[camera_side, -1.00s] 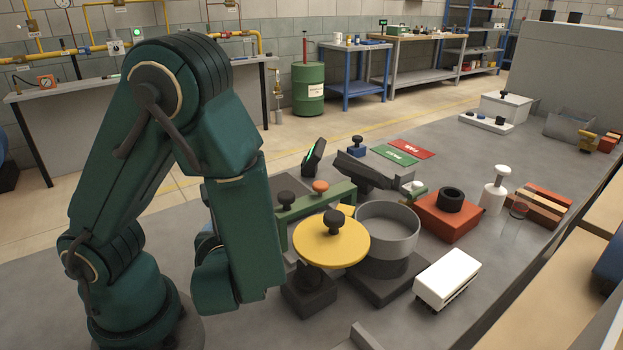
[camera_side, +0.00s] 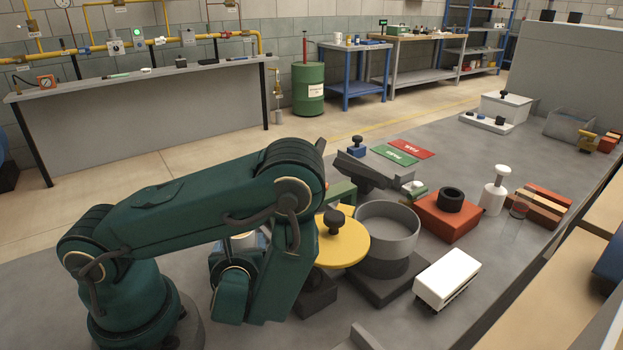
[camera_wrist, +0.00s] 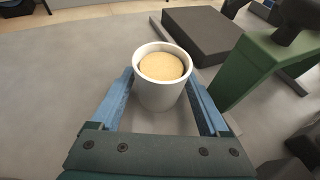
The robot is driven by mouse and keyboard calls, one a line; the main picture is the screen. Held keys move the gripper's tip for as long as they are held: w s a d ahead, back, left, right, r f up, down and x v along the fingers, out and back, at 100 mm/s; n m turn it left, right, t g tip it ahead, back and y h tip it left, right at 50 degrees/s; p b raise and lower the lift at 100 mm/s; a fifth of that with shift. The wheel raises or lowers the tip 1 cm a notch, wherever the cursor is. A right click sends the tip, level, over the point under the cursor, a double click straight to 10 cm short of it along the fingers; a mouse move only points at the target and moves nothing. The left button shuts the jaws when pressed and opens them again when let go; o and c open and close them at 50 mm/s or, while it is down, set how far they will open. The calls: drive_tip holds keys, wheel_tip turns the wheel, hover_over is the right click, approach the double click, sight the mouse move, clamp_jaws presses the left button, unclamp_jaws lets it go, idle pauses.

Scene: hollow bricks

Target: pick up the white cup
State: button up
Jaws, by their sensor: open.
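The white cup (camera_wrist: 160,97) stands upright on the grey table in the wrist view, with a tan, flat surface inside its rim. My gripper (camera_wrist: 161,80) is open, with one blue finger on the left of the cup and one on the right. The cup sits between the fingers; I cannot tell whether either finger touches it. In the side view, only a little of the cup (camera_side: 243,241) shows behind my arm, and its lower part is hidden.
A green bracket (camera_wrist: 262,70) stands close to the right finger. A dark block (camera_wrist: 203,34) lies behind the cup. In the side view, a yellow disc (camera_side: 345,247) and a grey round pan (camera_side: 388,232) stand right of my arm. Bare table lies left of the cup.

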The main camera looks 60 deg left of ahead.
drive_tip(key=shift+w+a+f, duration=0.15)
drive_tip(key=shift+a, duration=0.2)
drive_tip(key=c, duration=1.2)
drive_tip(key=shift+r, duration=0.2)
drive_tip(key=shift+r, duration=4.8)
